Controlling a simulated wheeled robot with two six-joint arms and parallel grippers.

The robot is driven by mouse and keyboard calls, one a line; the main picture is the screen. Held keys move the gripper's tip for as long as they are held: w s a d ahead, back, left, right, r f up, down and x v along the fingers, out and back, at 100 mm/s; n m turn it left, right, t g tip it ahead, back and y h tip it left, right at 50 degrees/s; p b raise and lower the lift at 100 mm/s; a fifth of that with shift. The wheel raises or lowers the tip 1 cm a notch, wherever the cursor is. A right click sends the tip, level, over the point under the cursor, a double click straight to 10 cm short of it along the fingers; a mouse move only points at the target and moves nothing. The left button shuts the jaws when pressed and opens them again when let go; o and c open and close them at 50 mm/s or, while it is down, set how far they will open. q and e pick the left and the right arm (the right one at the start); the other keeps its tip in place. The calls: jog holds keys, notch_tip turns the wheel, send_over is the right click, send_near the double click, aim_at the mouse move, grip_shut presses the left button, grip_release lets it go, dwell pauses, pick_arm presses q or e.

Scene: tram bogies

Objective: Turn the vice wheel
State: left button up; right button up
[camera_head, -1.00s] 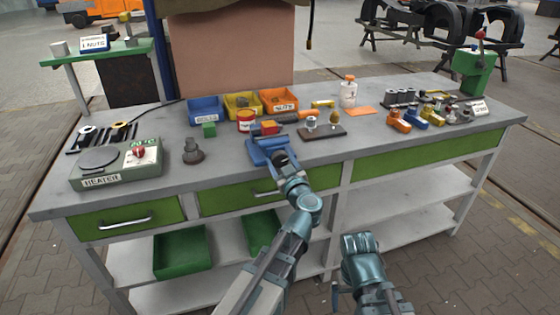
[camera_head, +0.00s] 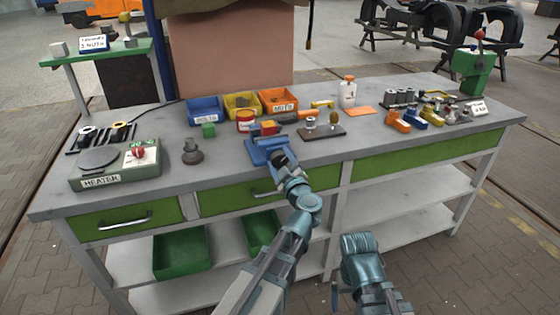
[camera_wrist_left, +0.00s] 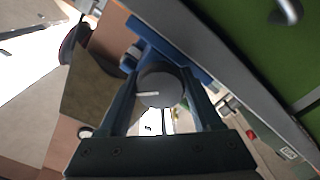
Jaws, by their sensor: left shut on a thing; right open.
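The blue vice (camera_head: 268,149) sits at the front edge of the bench, with a red and yellow piece (camera_head: 268,128) at its top. Its dark round wheel (camera_wrist_left: 160,86) faces the left wrist camera and carries a short pale mark. My left gripper (camera_head: 281,160) is at the front of the vice. In the left wrist view its two fingers (camera_wrist_left: 164,98) stand on either side of the wheel, shut on it. In the head view the gripper hides most of the wheel. My right gripper (camera_head: 358,244) is low in front of the bench, apart from everything, its fingertips hard to make out.
Blue, yellow and orange bins (camera_head: 243,104) stand behind the vice. A heater (camera_head: 116,165) is at the left of the bench (camera_head: 235,182). Green drawers with handles lie below the top.

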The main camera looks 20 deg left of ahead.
pick_arm(q)
jog(key=o, duration=1.4)
